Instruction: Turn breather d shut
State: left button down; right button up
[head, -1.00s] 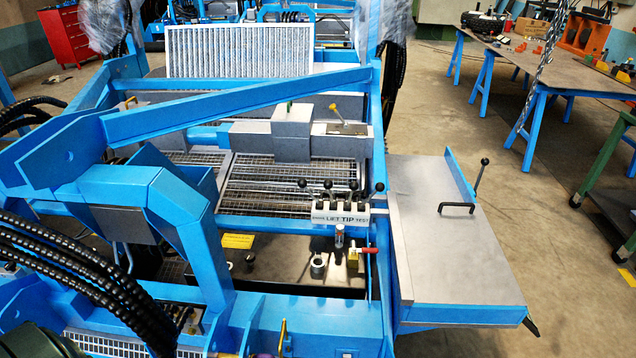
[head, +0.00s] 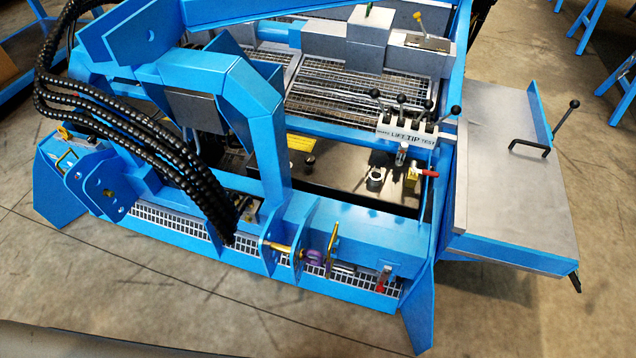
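I see no readable mark naming breather d, so I cannot tell which fitting it is. On the dark deck inside the blue frame stand a grey round fitting (head: 376,178) and a yellow valve (head: 411,180) with a red handle pointing right. A small clear-and-metal fitting (head: 402,155) stands just under the lever block. A dark knob (head: 310,159) sits further left on the deck. Another red-handled fitting (head: 384,278) is on the front face of the frame, low at the right. Neither gripper is in view.
The lever block (head: 408,136), marked LIFT TIP TEST, carries several black-knobbed levers. A grey side table (head: 510,190) with a black handle sticks out at right. Black hoses (head: 130,130) arch over the left side. A gold pin (head: 280,246) crosses the front brackets. Open floor (head: 190,300) lies in front.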

aim_at(309, 160)
jog(key=k+l+z, duration=0.2)
jog(key=l+z, duration=0.25)
jog(key=k+l+z, duration=0.15)
jog(key=l+z, duration=0.25)
jog(key=j, duration=0.1)
